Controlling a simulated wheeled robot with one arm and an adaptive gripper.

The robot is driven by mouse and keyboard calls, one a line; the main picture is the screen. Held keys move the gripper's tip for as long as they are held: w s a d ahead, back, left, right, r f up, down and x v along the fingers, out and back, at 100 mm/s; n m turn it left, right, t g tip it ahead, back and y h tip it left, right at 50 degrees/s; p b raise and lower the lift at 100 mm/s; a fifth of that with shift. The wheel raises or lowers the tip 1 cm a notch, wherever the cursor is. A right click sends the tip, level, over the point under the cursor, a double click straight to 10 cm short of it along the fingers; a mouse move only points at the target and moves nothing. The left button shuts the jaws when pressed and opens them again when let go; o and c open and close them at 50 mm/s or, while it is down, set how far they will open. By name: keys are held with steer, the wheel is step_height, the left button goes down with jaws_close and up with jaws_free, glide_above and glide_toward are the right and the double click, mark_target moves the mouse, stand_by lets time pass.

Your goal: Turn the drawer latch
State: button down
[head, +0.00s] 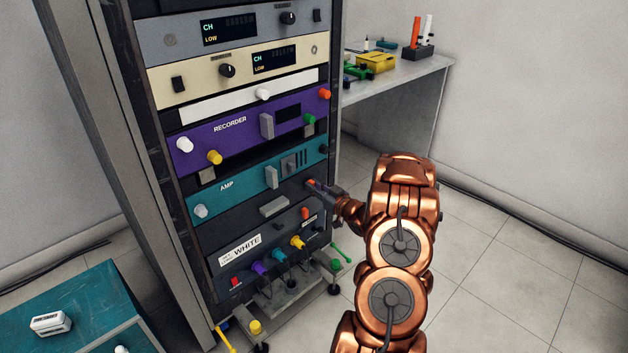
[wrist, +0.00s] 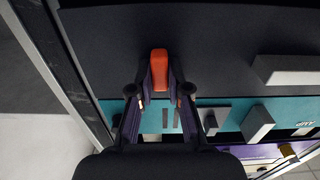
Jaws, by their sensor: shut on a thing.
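The orange drawer latch (wrist: 159,66) is on the dark drawer front (wrist: 215,45) in the wrist view, long side running up and down in the picture. My gripper (wrist: 160,85) is shut on it, one finger on each side. In the head view my gripper (head: 320,188) reaches the right end of the dark drawer below the teal AMP panel, and only a bit of the orange latch (head: 311,183) shows there. The drawer's grey handle (head: 273,206) is left of the latch; it also shows in the wrist view (wrist: 288,70). The drawer looks closed.
The teal AMP unit (head: 245,187) and purple RECORDER unit (head: 235,130) are above the drawer. A grey bench (head: 415,75) stands behind on the right. The tiled floor (head: 510,260) right of my arm is clear.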

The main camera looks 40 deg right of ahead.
stand_by(0.3)
steer(key=c, duration=1.1)
jaws_free()
steer(key=s, duration=1.2)
steer(key=shift+a, duration=0.1)
